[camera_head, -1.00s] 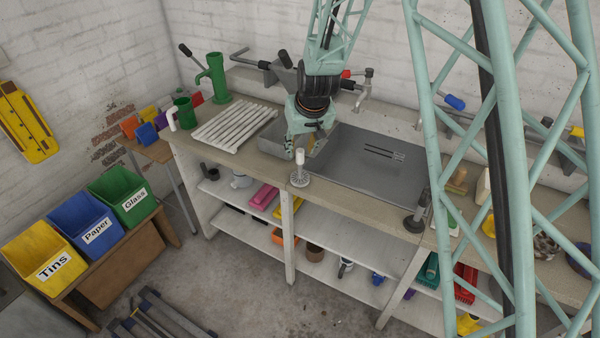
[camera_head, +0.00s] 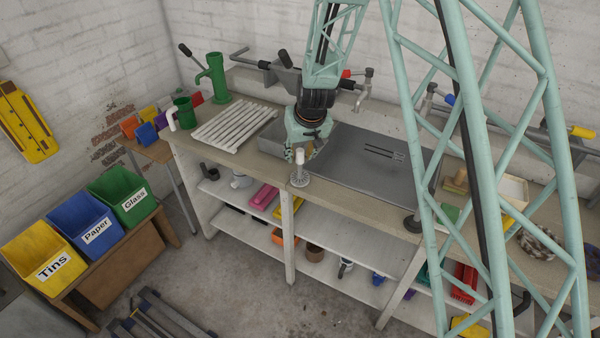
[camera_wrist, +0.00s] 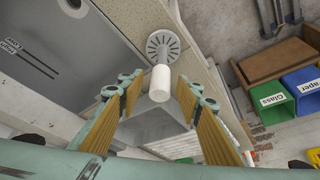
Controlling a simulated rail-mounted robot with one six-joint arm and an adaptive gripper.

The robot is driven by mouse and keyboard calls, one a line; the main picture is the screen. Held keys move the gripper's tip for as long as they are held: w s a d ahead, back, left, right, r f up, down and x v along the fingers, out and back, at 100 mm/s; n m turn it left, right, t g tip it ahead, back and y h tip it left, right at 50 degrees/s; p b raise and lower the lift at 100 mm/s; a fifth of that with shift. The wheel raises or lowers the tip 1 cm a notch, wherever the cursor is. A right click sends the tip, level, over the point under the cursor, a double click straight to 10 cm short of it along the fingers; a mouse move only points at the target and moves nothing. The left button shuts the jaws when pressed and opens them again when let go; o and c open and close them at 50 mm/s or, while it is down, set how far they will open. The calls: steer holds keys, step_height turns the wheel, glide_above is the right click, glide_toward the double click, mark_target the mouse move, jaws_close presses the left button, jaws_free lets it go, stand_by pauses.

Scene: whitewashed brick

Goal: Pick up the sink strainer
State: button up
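The sink strainer (camera_head: 300,181) stands on the front edge of the counter, a pale slotted disc with a white upright knob. In the wrist view its disc (camera_wrist: 163,45) is near the top centre, with the knob (camera_wrist: 160,79) below it, pointing toward the camera. My gripper (camera_wrist: 159,82) is open, its yellow-padded fingers on either side of the knob's end, with a gap visible on both sides. In the head view my gripper (camera_head: 302,150) is at the strainer's knob, just above the counter edge. Its fingers are partly hidden there.
A green mug (camera_head: 184,113) and pump (camera_head: 215,78) stand farther left. Shelves below hold several items. The labelled bins (camera_head: 84,222) stand at lower left.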

steer(key=shift+c, duration=0.5)
jaws_close()
steer(key=shift+s+r, duration=0.1)
steer(key=shift+r, duration=1.7)
steer(key=s+d+b, duration=0.2)
steer(key=s, duration=0.5)
steer(key=s+d+r+b, duration=0.1)
steer(key=s+d+b, duration=0.1)
steer(key=s, duration=0.6)
steer(key=shift+d+r+b, duration=0.2)
steer(key=shift+b, duration=0.1)
steer(key=shift+s, duration=0.1)
